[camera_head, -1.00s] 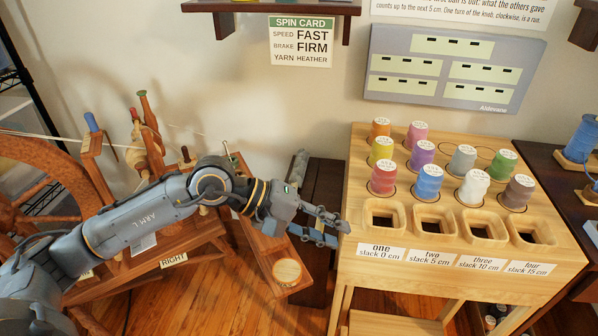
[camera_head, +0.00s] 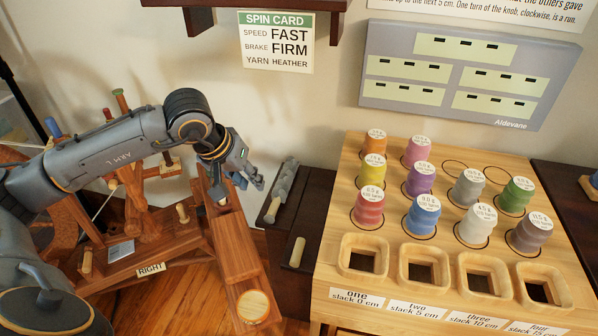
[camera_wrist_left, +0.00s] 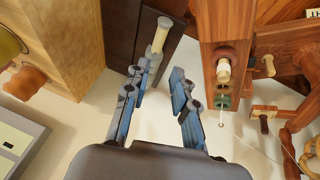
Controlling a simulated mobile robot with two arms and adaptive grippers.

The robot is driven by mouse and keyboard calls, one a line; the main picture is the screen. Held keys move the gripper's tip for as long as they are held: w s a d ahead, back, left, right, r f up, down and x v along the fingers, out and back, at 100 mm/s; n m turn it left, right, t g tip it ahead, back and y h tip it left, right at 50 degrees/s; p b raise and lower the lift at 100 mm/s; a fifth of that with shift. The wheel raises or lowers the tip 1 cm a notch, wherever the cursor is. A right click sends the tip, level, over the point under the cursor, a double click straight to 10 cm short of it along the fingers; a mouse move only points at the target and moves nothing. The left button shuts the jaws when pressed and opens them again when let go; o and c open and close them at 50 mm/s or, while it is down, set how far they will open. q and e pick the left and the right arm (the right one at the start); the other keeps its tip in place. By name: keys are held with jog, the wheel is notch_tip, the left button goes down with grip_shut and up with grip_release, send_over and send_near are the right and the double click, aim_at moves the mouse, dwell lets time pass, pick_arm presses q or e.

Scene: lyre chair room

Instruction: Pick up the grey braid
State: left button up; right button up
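The grey braid (camera_head: 285,182) is a lumpy, twisted grey length on the dark wooden bench (camera_head: 318,205) against the wall, with a pale peg at its near end. My left gripper (camera_head: 250,182) is in the air just left of the braid in the head view, apart from it, with its fingers pointing toward it. In the left wrist view the left gripper (camera_wrist_left: 160,90) is open, with nothing between its fingers. My right gripper is not in view.
A wooden spinning wheel frame (camera_head: 240,262) stands under and left of my left arm. Right of the bench is a pale wooden stand (camera_head: 335,235) with several yarn cones and square holes. A dark shelf (camera_head: 240,8) juts from the wall above.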

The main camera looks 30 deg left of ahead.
pick_arm(q)
jog(key=w+f, duration=0.1)
jog(key=b, duration=0.1)
send_near(273, 205)
jog(key=f, duration=0.2)
jog(key=shift+w+d+f, duration=0.1)
jog(key=shift+w+f, duration=0.7)
jog(key=shift+w, duration=0.05)
jog(key=shift+b+x, duration=0.6)
jog(key=shift+x, duration=2.2)
jog(key=shift+s+d, duration=0.1)
jog(key=shift+s, duration=0.05)
grip_shut()
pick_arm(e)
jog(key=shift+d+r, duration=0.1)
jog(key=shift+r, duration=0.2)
